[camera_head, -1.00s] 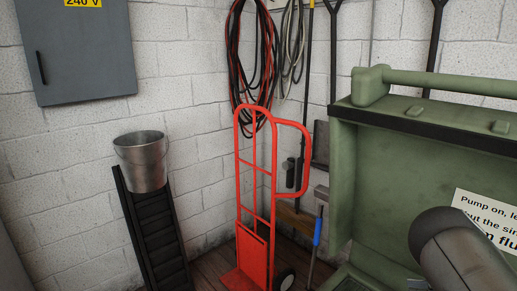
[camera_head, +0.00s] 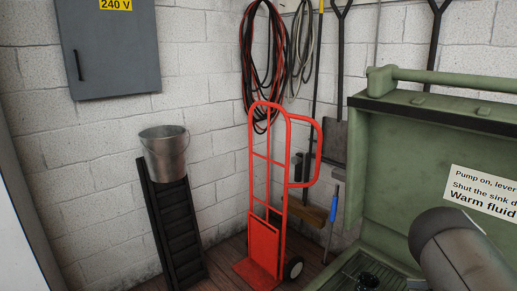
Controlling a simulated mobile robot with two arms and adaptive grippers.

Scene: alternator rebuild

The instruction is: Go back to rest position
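No gripper shows in the head view. A grey rounded cylinder (camera_head: 462,255), which looks like one of my own arm links, comes in at the lower right corner. It overlaps the front of the green cabinet-like unit (camera_head: 400,170), and I cannot see what it leads to. The task names no object.
A red hand truck (camera_head: 266,200) stands in the corner. A metal bucket (camera_head: 165,152) sits at the top of a black ramp-like piece (camera_head: 176,225) by the wall. A grey electrical box (camera_head: 112,50) and coiled cables (camera_head: 262,65) hang above. Little floor shows.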

